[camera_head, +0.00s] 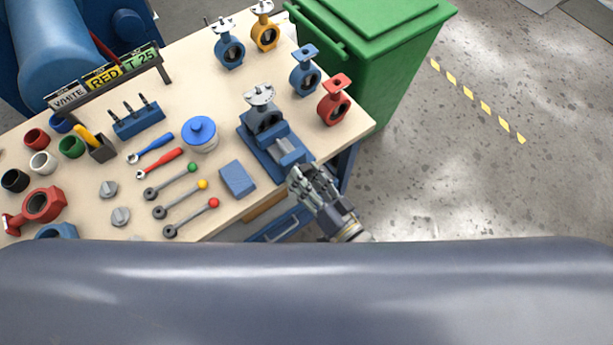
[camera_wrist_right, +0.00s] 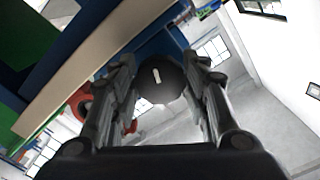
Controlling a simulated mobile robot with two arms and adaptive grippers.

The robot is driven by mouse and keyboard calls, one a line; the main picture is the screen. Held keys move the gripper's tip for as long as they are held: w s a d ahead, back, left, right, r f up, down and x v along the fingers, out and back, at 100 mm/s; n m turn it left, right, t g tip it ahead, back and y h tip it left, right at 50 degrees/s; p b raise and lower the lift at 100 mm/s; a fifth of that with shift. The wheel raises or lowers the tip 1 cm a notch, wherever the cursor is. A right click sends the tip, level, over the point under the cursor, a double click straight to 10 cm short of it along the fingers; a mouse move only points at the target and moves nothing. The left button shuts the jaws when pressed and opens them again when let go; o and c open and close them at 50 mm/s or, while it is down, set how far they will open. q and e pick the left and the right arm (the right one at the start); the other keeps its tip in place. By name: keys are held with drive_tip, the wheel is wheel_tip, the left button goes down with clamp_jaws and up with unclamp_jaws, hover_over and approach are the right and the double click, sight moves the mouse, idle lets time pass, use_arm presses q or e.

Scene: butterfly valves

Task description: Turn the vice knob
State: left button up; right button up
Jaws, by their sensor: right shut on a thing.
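The blue vice (camera_head: 262,160) stands at the table's front right edge and holds a grey valve (camera_head: 264,114) with a silver top flange. My right gripper (camera_head: 303,178) is at the front end of the vice and hides the knob in the head view. In the right wrist view the vice knob (camera_wrist_right: 168,88) is a dark round disc with a white mark, seen end-on. It sits between the two fingers of my right gripper (camera_wrist_right: 160,75), which are shut on it. My left gripper is not in view.
Blue, yellow and red valves (camera_head: 334,99) stand along the right and back of the table (camera_head: 215,85). A blue block (camera_head: 237,179) and levers lie left of the vice. A green bin (camera_head: 375,60) stands behind the table. Floor at right is clear.

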drive_tip(key=shift+f, duration=0.1)
idle(0.3)
drive_tip(key=o, duration=1)
drive_tip(key=shift+o, duration=0.2)
drive_tip(key=v, duration=1.2)
